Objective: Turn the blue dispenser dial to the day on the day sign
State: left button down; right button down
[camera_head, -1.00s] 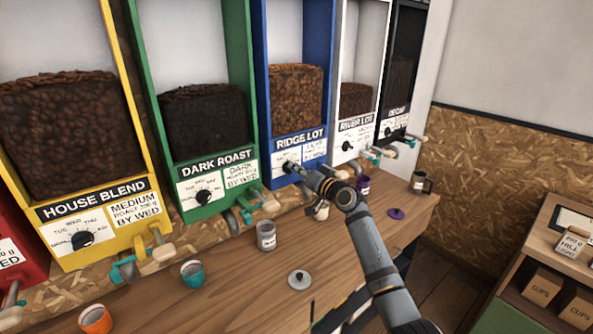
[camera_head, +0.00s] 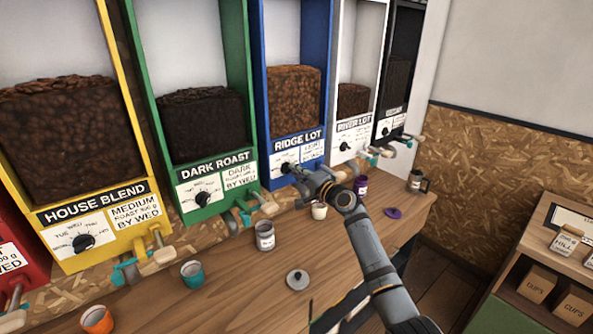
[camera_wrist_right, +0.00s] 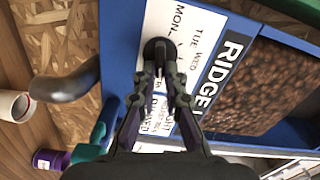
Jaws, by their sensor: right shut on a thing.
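The blue dispenser (camera_head: 257,95), labelled RIDGE LOT, stands in the middle of the row. Its black dial (camera_wrist_right: 155,47) sits on a white plate (camera_wrist_right: 194,42) with day names such as MON, TUE and WED around it. My right gripper (camera_head: 291,167) reaches the dial from the front. In the right wrist view my right gripper (camera_wrist_right: 159,77) has its fingers closed on the dial. The fingers cover part of the plate, so the dial's pointer cannot be read. The day sign cannot be made out. My left gripper is not in view.
Green DARK ROAST (camera_head: 147,95) and white RIVER LOT (camera_head: 335,120) dispensers flank the blue one. A grey tin (camera_head: 265,236), a white cup (camera_head: 319,210) and a purple jar (camera_head: 361,186) stand on the wooden counter (camera_head: 235,290) below.

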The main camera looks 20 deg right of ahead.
jog(key=shift+f+m, duration=0.15)
jog(key=shift+m, duration=0.15)
dwell(0.4)
jog(key=c, duration=1.4)
grip_release()
jog(key=shift+s, duration=0.1)
jog(key=v, duration=1.1)
jog(key=shift+s+d, duration=0.15)
jog(key=shift+s, duration=0.25)
